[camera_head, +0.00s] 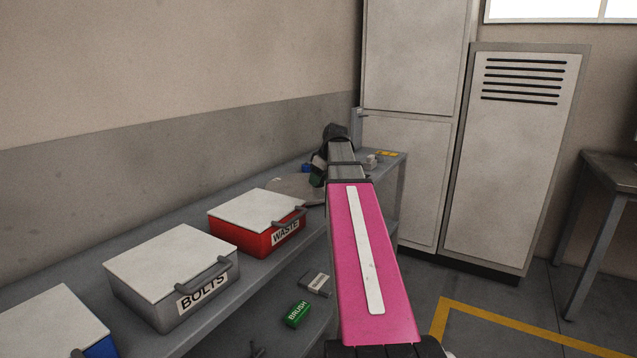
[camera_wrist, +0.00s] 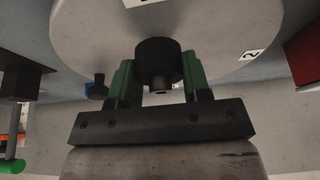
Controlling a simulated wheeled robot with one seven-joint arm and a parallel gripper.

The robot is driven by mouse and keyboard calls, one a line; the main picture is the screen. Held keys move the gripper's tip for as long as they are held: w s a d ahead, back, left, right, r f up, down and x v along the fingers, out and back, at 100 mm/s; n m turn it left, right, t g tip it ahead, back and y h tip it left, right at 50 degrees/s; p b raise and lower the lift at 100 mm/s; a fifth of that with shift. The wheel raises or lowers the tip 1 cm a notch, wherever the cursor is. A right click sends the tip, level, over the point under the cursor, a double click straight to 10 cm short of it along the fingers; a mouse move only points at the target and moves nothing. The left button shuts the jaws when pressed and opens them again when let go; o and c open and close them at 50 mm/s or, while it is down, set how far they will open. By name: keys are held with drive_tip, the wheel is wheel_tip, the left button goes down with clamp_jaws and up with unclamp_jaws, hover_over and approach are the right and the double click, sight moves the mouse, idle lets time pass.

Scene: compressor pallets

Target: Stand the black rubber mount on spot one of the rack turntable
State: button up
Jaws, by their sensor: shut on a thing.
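The black rubber mount (camera_wrist: 158,60) is a short dark cylinder with a metal stud facing the wrist camera. My gripper (camera_wrist: 158,80) is shut on it, a green finger on each side. The rack turntable (camera_wrist: 85,40) is a round pale grey disc beyond the mount. A tag marked 2 (camera_wrist: 250,54) lies at its right, and another tag is cut off at the top edge. I cannot tell whether the mount touches the disc. In the head view the turntable (camera_head: 290,187) is partly hidden behind my arm, and my gripper (camera_head: 317,175) is over its right side.
The red WASTE box (camera_head: 270,240), the BOLTS box (camera_head: 165,285) and a blue box (camera_head: 100,346) line the bench. A small black and blue item (camera_wrist: 98,88) is beside the turntable. A green BRUSH block (camera_head: 296,314) lies lower down. Tall lockers (camera_head: 410,180) stand behind.

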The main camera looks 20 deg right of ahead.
drive_tip(key=shift+f, duration=0.65)
drive_tip(key=o, duration=0.9)
drive_tip(key=shift+f, duration=0.1)
drive_tip(key=v, duration=1.2)
